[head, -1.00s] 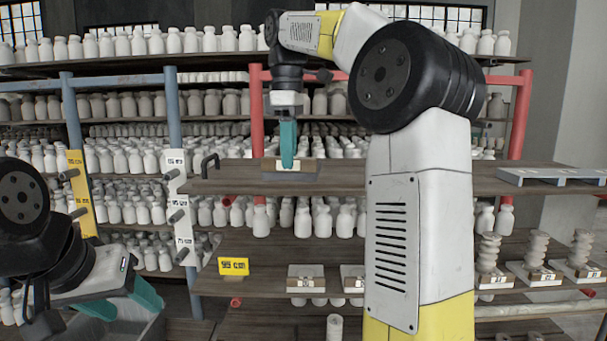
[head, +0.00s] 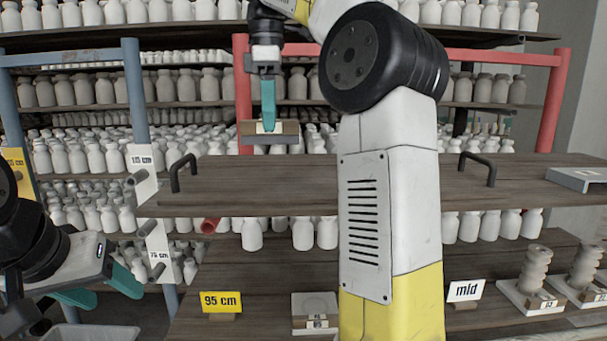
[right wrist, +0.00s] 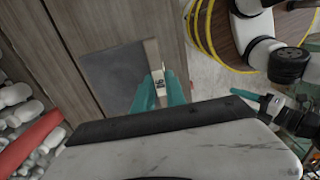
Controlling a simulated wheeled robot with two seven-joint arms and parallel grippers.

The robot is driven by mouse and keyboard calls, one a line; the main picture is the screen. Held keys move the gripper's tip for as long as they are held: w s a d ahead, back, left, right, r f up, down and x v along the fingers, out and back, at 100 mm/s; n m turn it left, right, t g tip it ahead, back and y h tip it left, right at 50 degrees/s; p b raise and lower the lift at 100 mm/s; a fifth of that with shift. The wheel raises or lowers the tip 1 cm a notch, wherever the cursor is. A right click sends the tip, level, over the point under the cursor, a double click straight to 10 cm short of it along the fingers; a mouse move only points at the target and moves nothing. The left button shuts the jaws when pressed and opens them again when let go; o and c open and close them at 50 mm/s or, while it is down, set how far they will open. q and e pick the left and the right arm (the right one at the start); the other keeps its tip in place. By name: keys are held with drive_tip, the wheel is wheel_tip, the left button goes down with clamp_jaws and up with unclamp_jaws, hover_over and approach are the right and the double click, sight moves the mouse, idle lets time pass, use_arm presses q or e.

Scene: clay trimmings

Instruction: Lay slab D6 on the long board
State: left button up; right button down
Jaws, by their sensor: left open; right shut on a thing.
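My right gripper (head: 268,118) is shut on the wooden label block of a dark grey slab (head: 249,140); the label is too small to read. In the right wrist view the square slab (right wrist: 113,72) shows flat beside the teal fingers (right wrist: 158,95). The long board (head: 250,185) is brown wood with black handles at its ends. In the head view the held slab shows just above the board's back edge, apart from it. My left gripper (head: 100,286) is open and empty at the lower left. My right arm hides part of the board.
Red and blue posts and many white bottles stand behind.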

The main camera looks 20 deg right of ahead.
drive_tip(key=shift+w+f, duration=0.25)
wheel_tip(320, 180, down, 10)
drive_tip(key=shift+r, duration=0.25)
drive_tip(key=c, duration=1.4)
unclamp_jaws()
drive_tip(key=shift+f, duration=0.1)
drive_tip(key=shift+o, duration=0.2)
